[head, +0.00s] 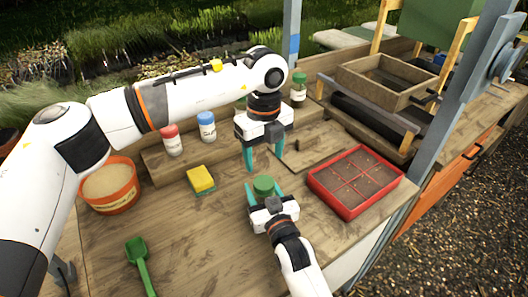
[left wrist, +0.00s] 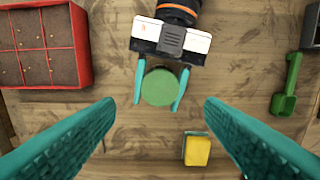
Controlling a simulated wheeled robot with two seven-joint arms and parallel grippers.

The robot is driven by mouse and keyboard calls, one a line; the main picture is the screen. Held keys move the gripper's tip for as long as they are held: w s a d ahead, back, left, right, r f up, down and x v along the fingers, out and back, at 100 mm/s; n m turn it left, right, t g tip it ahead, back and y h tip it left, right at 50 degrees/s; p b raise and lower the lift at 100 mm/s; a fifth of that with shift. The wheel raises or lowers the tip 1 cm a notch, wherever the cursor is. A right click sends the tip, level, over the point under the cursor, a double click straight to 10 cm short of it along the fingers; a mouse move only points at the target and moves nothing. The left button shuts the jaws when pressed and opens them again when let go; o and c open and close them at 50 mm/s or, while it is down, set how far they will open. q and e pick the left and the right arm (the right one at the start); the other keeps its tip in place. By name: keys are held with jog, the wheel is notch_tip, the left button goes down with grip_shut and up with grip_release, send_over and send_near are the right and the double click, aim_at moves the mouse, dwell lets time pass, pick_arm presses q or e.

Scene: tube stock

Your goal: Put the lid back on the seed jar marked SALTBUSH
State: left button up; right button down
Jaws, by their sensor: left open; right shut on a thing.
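My right gripper (head: 265,188) is low over the front middle of the bench, shut on a round green lid (head: 264,183). The green lid also shows in the left wrist view (left wrist: 159,88), between the right gripper's teal fingers; whether a jar is under it I cannot tell. My left gripper (head: 265,160) is open and empty above and behind the lid, fingers pointing down. A red-lidded jar (head: 172,143), a blue-lidded jar (head: 207,130) and a green-lidded jar (head: 299,92) stand farther back. Their labels are too small to read, so I cannot pick out SALTBUSH.
A red seed tray (head: 348,209) lies to the right. A yellow sponge (head: 200,179), an orange pot (head: 112,207) and a green scoop (head: 138,254) are to the left. A wooden sieve box (head: 350,78) stands at the back right. The front left bench is mostly clear.

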aim_at(264, 182)
pick_arm(q)
notch_tip(264, 182, down, 8)
jog(key=shift+f, duration=0.1)
dwell(0.4)
jog(key=shift+c, duration=0.2)
